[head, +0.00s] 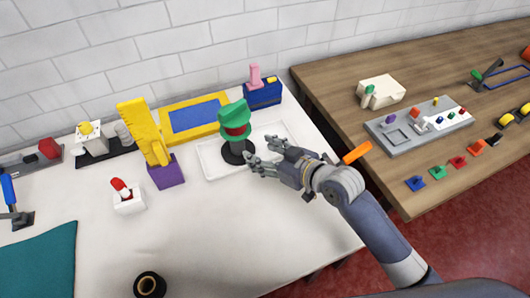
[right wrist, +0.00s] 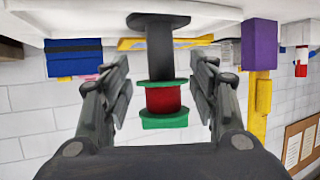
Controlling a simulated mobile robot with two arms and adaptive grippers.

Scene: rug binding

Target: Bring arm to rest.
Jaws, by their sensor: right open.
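My right gripper (head: 262,156) is open, just in front and to the right of a spool (head: 235,120) with green flanges and a red middle. The spool sits on a black stand (head: 238,152) in a shallow white tray (head: 211,166). In the right wrist view, which looks upside down, the open fingers (right wrist: 162,75) appear on either side of the spool (right wrist: 165,102), with gaps between. Nothing is held. My left gripper is not in view.
A purple block with a yellow upright (head: 166,172), a blue-and-yellow frame (head: 196,117) and a blue box (head: 262,95) stand around the tray. A black roll (head: 150,284) lies in front. A wooden table (head: 412,128) with a grey board (head: 415,138) is right. The white table's middle front is clear.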

